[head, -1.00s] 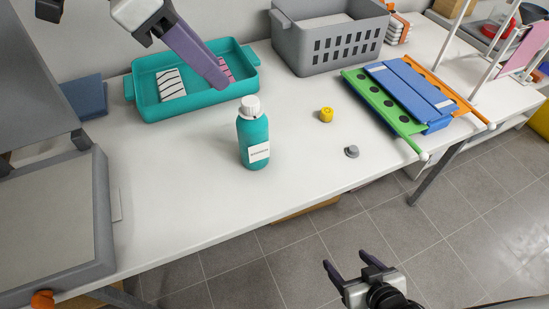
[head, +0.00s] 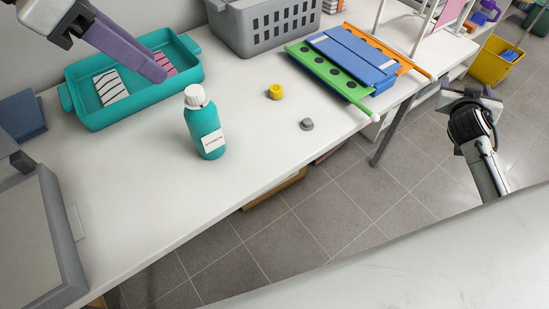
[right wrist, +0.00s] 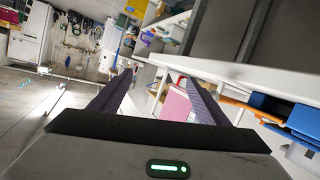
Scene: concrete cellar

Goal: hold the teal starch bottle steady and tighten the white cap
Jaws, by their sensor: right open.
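The teal starch bottle (head: 205,132) stands upright on the white table, with a pale label on its front. The white cap (head: 195,96) sits on the bottle's neck; how tight it is cannot be seen. My left gripper (head: 158,75) is above the teal tray, up and to the left of the bottle and apart from it. Its purple fingers overlap in the head view, so the gap between them is not clear. My right gripper (head: 472,95) is off the table's right side, far from the bottle. In the right wrist view it (right wrist: 155,88) is open and empty.
The teal tray (head: 70,103) with striped packets stands behind the bottle. A yellow cap (head: 275,92) and a grey cap (head: 307,124) lie to the bottle's right. A grey basket (head: 230,38) and a blue-green rack (head: 345,58) stand further back. The table in front of the bottle is clear.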

